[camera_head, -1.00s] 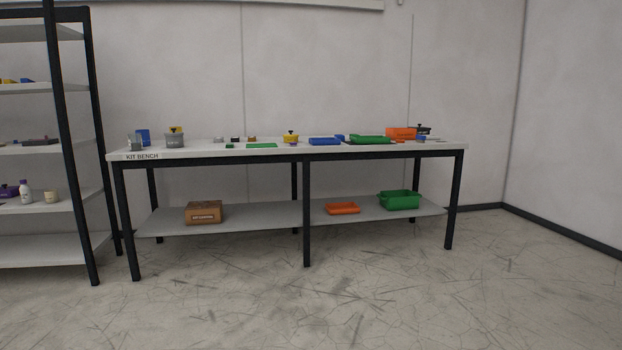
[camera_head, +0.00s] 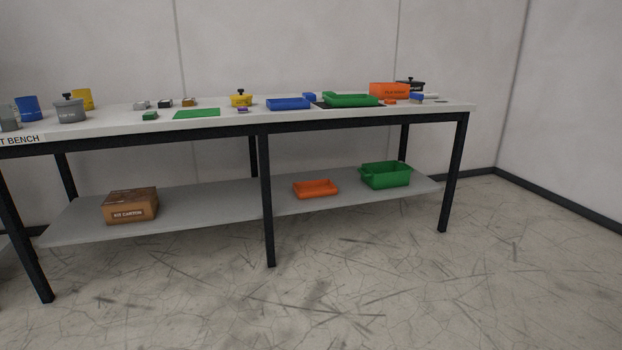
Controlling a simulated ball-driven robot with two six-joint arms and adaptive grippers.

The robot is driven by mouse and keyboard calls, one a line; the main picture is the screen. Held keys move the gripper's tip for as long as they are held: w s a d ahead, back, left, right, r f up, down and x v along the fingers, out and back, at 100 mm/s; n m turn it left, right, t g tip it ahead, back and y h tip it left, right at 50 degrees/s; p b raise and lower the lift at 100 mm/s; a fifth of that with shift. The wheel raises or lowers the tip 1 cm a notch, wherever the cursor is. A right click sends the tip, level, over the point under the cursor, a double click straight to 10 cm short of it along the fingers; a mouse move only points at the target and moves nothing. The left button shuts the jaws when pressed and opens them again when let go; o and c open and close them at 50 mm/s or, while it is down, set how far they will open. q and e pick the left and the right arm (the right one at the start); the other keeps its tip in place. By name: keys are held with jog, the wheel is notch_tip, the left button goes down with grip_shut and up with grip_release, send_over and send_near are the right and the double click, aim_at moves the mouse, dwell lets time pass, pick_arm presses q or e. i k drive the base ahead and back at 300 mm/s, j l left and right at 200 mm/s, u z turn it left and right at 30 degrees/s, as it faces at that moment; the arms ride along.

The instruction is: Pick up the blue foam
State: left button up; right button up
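A small blue block (camera_head: 309,97) stands on the kit bench (camera_head: 340,117) behind the right end of a blue tray (camera_head: 288,104). Another small blue piece (camera_head: 416,97) lies near the bench's right end, beside a white item. Both are small in the picture, and I cannot tell which is the blue foam. A taller blue thing (camera_head: 28,108) stands at the far left of the bench. Neither of my grippers is in view.
A green tray (camera_head: 350,100), orange bin (camera_head: 389,90), yellow pot (camera_head: 241,98) and grey pot (camera_head: 69,108) stand on the bench. Below are a carton (camera_head: 130,205), orange tray (camera_head: 315,188) and green bin (camera_head: 386,175). The floor (camera_head: 390,285) in front is clear.

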aim_at(310, 96)
jog(key=i, duration=2.5)
jog(key=u, duration=0.05)
